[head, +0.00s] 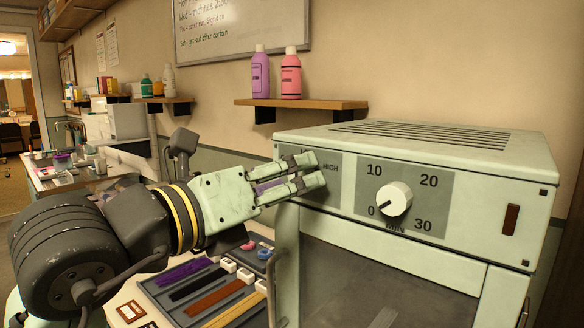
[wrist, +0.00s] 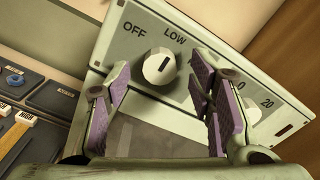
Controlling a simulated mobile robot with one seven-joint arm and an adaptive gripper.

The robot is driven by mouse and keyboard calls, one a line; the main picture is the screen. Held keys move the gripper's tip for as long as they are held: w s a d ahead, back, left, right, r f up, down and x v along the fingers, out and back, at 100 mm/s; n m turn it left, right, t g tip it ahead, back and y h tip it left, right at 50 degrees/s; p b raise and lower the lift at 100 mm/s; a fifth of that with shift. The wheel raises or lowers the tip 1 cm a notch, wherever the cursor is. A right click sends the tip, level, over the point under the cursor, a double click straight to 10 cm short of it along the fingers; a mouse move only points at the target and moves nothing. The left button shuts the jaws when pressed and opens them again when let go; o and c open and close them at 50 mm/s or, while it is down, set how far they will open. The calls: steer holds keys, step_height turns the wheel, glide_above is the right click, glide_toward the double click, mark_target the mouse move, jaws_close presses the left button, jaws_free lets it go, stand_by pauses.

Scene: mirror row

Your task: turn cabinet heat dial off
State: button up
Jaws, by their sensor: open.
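The heat dial (wrist: 160,67) is a pale round knob with a dark mark on a grey plate, on the front of the pale green cabinet (head: 460,228). In the wrist view OFF is printed at its upper left and LOW above it. The mark is on the knob's upper right side, nearer LOW than OFF. My gripper (head: 316,170) is open at the cabinet's front left; it hides the heat dial in the head view. In the wrist view the purple-padded fingers (wrist: 159,76) stand on either side of the knob; I cannot tell whether they touch it.
A second dial (head: 394,198), marked 0 to 30 MIN, is to the right, its mark toward 0. The cabinet's door handle (head: 273,285) is below my gripper. A tray (head: 172,300) of coloured strips is lower left. Two bottles (head: 291,75) (head: 260,76) stand on a wall shelf (head: 318,104).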

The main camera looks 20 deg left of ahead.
steer(key=shift+w+d, duration=0.2)
steer(key=shift+w, duration=0.45)
steer(key=shift+c, duration=0.5)
jaws_close()
